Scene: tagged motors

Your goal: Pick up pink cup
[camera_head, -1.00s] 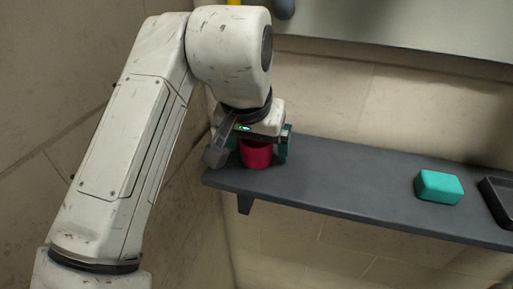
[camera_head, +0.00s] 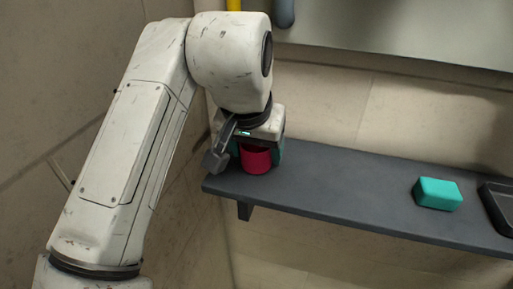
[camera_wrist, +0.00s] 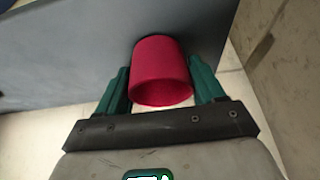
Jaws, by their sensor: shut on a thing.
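The pink cup (camera_head: 256,160) is at the left end of the grey shelf (camera_head: 330,190) in the head view. It looks upright, and its top is partly hidden by my gripper. My gripper (camera_head: 257,152) is over the cup, with its fingers on either side of it. In the wrist view the cup (camera_wrist: 161,72) sits between the two green fingers of my gripper (camera_wrist: 160,80), which are shut on it. I cannot tell whether the cup's base touches the shelf.
A teal block (camera_head: 438,193) lies on the shelf to the right. A dark tray (camera_head: 497,205) stands at the shelf's right end, cut off by the picture edge. The shelf between cup and block is clear. A wall is close on the left.

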